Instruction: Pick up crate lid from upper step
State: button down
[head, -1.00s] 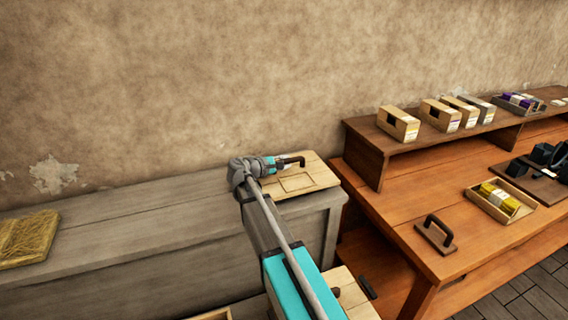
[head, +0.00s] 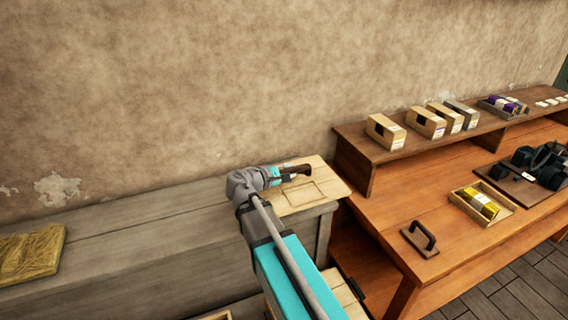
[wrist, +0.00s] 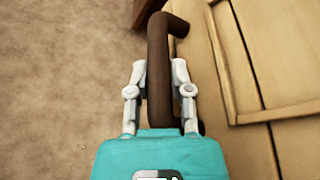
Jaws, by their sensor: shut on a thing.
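The crate lid (head: 318,192) is a pale wooden panel with a dark bar handle (head: 297,169). In the head view it is at the right end of the grey wooden step, by the wall. In the wrist view the lid (wrist: 285,60) fills the right side, and its brown handle (wrist: 158,75) runs up the middle. My gripper (wrist: 160,72) is shut on the handle, one light-grey finger on each side. It also shows in the head view (head: 285,174). Whether the lid touches the step is hard to tell.
The grey step (head: 120,245) holds a straw-coloured bundle (head: 32,254) at the left. An orange wooden bench (head: 400,200) stands to the right, with a raised shelf of boxes (head: 386,130), a yellow-filled tray (head: 482,205) and a handled block (head: 421,239). The wall is close behind.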

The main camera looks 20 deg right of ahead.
jog(key=shift+s+a+r, duration=0.1)
jog(key=shift+s+r, duration=0.3)
jog(key=shift+s, duration=0.45)
